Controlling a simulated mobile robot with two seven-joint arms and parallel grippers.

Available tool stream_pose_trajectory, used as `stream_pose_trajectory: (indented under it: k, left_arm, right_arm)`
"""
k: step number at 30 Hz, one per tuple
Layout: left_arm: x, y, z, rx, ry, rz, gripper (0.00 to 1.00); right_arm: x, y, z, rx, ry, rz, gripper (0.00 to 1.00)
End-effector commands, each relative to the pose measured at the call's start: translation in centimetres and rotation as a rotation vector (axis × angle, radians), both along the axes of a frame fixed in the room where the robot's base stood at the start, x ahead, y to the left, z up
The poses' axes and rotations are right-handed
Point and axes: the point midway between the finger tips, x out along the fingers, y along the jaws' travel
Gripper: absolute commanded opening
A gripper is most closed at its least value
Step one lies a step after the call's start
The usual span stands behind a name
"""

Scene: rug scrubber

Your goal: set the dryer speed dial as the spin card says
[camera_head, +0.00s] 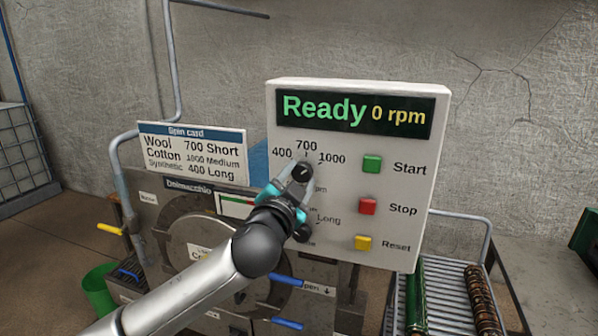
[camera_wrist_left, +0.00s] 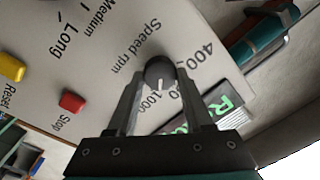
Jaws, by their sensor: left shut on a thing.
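The speed dial (camera_head: 302,173) is a dark round knob on the white control panel (camera_head: 345,180), below the marks 400, 700 and 1000. My left gripper (camera_head: 298,180) is shut on this knob, and the left wrist view shows a finger on each side of the knob (camera_wrist_left: 160,72). The knob's white line appears to point toward 1000. The spin card (camera_head: 192,153) reads Wool 700 Short, Cotton 1000 Medium, Synthetic 400 Long. The display (camera_head: 354,110) reads Ready, 0 rpm. A lower knob (camera_head: 304,232) is partly hidden by my wrist. My right gripper is out of view.
Green Start (camera_head: 372,164), red Stop (camera_head: 367,206) and yellow Reset (camera_head: 363,242) buttons sit right of the dials. A label (camera_head: 203,252) on the machine's round door starts with "C"; my arm hides the rest. A roller rack (camera_head: 455,285) stands at right.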

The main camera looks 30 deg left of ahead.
Motion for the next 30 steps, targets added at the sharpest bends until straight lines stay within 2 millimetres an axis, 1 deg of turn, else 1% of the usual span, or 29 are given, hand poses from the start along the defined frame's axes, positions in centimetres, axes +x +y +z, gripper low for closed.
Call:
stream_pose_trajectory:
  k: [1, 6, 12, 28, 29, 30]
  left_arm:
    - [-0.01, 0.09, 0.05, 0.03, 0.01, 0.003, 0.0]
    - [-0.02, 0.07, -0.01, 0.117, 0.03, 0.002, 0.0]
    - [-0.01, 0.08, -0.03, 0.176, 0.044, 0.003, 0.0]
    - [-0.01, 0.06, -0.07, 0.2, 0.048, 0.002, 0.0]
    - [-0.01, 0.06, -0.07, 0.2, 0.048, 0.002, 0.53]
    - [-0.01, 0.06, -0.07, 0.2, 0.048, 0.002, 0.58]
  right_arm:
    - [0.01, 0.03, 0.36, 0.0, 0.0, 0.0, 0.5]
    - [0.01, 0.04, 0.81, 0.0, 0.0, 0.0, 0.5]
    - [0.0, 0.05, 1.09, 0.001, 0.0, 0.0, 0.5]
    - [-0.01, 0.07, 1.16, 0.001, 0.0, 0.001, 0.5]
    - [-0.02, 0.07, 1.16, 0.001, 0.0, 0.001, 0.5]
    - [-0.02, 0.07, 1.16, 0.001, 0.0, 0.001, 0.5]
